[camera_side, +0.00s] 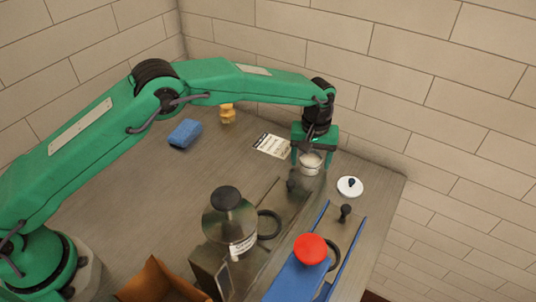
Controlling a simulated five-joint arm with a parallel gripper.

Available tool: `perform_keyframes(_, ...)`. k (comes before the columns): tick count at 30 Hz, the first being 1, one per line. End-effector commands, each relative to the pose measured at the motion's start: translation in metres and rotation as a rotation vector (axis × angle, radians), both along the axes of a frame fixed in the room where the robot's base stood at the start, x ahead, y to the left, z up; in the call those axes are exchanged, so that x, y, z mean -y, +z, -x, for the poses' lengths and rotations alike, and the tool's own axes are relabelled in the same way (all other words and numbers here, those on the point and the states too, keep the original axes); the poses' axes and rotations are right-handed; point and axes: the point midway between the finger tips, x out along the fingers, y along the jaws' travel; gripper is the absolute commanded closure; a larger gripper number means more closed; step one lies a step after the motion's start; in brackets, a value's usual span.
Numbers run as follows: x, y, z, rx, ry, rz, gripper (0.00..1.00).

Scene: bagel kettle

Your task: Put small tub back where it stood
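The small tub (311,165), pale and round with a light top, is between the two green fingers of my gripper (313,158) near the back right of the worktop. The fingers sit on either side of it and appear shut on it. My gripper points down. From this one view I cannot tell whether the tub's base touches the worktop.
A white lid (350,187) with a dark knob lies to the right. A printed card (272,146), blue sponge (185,133) and yellow object (227,114) lie left. In front stand a metal kettle (228,225), a red round piece (310,249) and blue rails (348,262).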

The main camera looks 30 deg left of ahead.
Motion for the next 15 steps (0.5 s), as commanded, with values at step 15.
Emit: perform_keyframes(15, 0.0002, 0.0069, -0.0003, 0.001, 0.000, 0.001, 0.25)
